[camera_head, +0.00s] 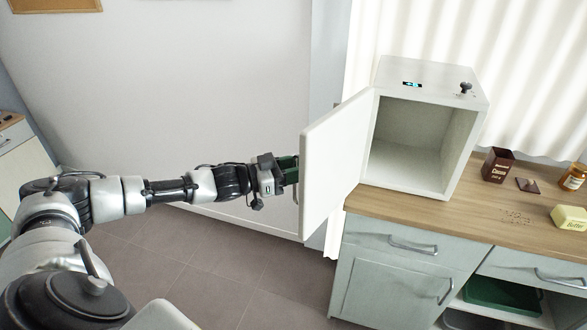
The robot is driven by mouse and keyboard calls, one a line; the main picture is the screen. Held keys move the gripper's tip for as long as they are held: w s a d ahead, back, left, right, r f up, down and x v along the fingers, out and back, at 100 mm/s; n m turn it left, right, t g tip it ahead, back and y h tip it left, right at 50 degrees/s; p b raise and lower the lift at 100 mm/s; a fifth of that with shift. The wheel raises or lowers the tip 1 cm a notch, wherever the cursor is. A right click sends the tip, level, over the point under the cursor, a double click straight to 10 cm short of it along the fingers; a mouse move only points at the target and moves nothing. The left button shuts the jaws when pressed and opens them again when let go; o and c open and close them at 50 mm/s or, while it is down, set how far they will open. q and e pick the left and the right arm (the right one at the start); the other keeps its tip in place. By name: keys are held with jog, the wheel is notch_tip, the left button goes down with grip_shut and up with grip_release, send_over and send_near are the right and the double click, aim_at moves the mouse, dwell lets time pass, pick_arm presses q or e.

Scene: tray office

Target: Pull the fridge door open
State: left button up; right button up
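The small white fridge (432,76) stands on the wooden counter, and its empty inside is in plain view. Its white door (332,160) is swung wide open toward the left and front, still joined at the fridge's left edge. My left gripper (291,170) is at the outer face of the door, near its free edge. Its dark green fingers appear closed on the door handle (296,194), of which only a small pale end shows below them. The rest of the handle is hidden. My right gripper is not in view.
The wooden counter (455,222) holds a dark brown canister (497,166), a small brown packet (528,185), a jar (573,177) and a yellow butter block (570,217), all right of the fridge. Cabinet drawers are below. The floor left of the door is clear.

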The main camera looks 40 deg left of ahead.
pick_arm(q)
jog(key=b+v, duration=0.3)
jog(key=v, duration=0.8)
dwell(0.4)
